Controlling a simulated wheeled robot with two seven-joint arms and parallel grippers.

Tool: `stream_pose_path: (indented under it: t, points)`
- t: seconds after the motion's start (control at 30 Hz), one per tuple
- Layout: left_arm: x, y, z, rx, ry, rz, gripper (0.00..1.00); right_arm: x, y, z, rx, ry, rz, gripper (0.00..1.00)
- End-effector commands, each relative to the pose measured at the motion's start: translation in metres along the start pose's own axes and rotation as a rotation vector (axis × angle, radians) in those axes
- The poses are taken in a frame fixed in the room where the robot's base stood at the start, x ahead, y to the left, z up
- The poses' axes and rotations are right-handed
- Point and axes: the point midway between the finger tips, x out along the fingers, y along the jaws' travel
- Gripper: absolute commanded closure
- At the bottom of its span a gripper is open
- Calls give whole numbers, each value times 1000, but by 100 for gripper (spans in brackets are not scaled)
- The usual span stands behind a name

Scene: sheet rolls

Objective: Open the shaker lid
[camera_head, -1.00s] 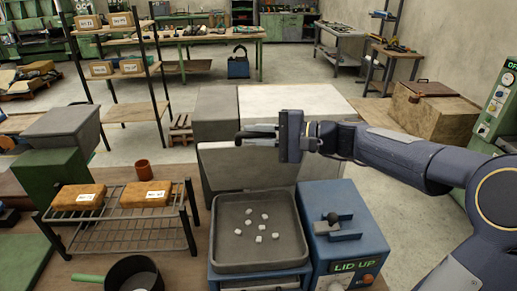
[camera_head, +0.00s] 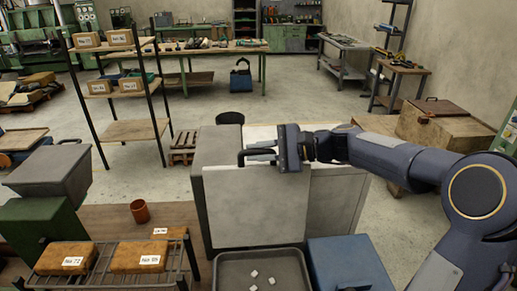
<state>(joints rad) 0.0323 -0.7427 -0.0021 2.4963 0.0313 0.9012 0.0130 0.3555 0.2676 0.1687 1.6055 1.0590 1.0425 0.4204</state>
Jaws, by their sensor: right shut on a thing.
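The shaker lid (camera_head: 257,210) is a flat grey panel standing close to upright behind the shaker tray (camera_head: 226,261). Its dark handle (camera_head: 242,158) is at the top edge. My right gripper (camera_head: 261,155) reaches in from the right and is shut on this handle. The tray is uncovered and holds small white pieces (camera_head: 253,274); its front is cut off by the picture's lower edge. A blue box (camera_head: 345,265) belonging to the shaker is beside the tray on the right. My left gripper is not in view.
A wire rack (camera_head: 175,262) with brown labelled blocks (camera_head: 138,257) is left of the tray. A brown cup (camera_head: 140,211) stands behind the rack. A large grey cabinet (camera_head: 215,150) is behind the lid. Open floor lies beyond.

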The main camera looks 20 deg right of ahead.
Motion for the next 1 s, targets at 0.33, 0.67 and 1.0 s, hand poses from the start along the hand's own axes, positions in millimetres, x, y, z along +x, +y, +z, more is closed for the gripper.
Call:
stream_pose_path:
  t: [0.33,0.67,1.0]
  points:
    - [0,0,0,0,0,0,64,1,3,-3,8,2,6,100]
    - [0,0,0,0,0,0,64,1,2,-2,5,1,5,62]
    - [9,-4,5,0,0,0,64,-26,3,-4,3,5,1,62]
